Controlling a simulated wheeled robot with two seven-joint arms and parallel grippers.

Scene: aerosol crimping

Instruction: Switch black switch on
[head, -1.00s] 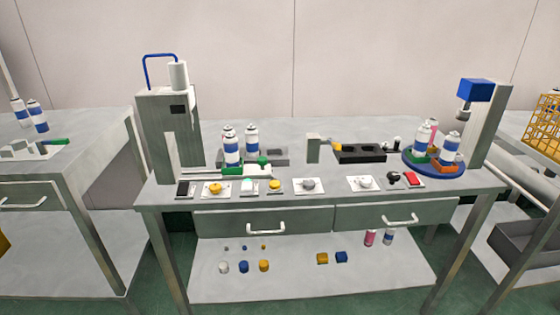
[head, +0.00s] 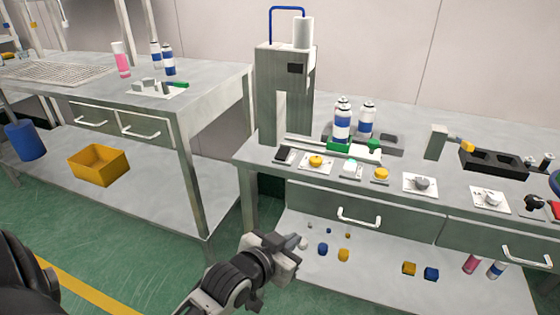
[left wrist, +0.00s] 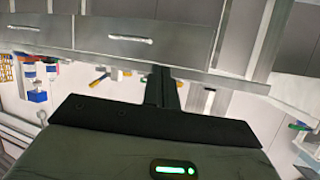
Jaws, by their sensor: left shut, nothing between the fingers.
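The black switch (head: 284,155) sits at the left end of the row of controls along the front edge of the middle workbench (head: 262,150). Its rocker position is too small to tell. My left gripper (head: 287,252) is shut and empty, low in front of the bench, below the switch and apart from it. In the left wrist view its dark shut fingers (left wrist: 162,88) point toward the bench front, and I cannot make out the switch there. My right gripper is out of view.
Right of the switch are a yellow button (head: 316,160), another yellow button (head: 381,174) and a grey knob (head: 422,183). A tall grey press (head: 285,95) stands behind. The drawer handle (head: 358,219) juts out below. Another bench (head: 200,85) stands to the left; green floor between is free.

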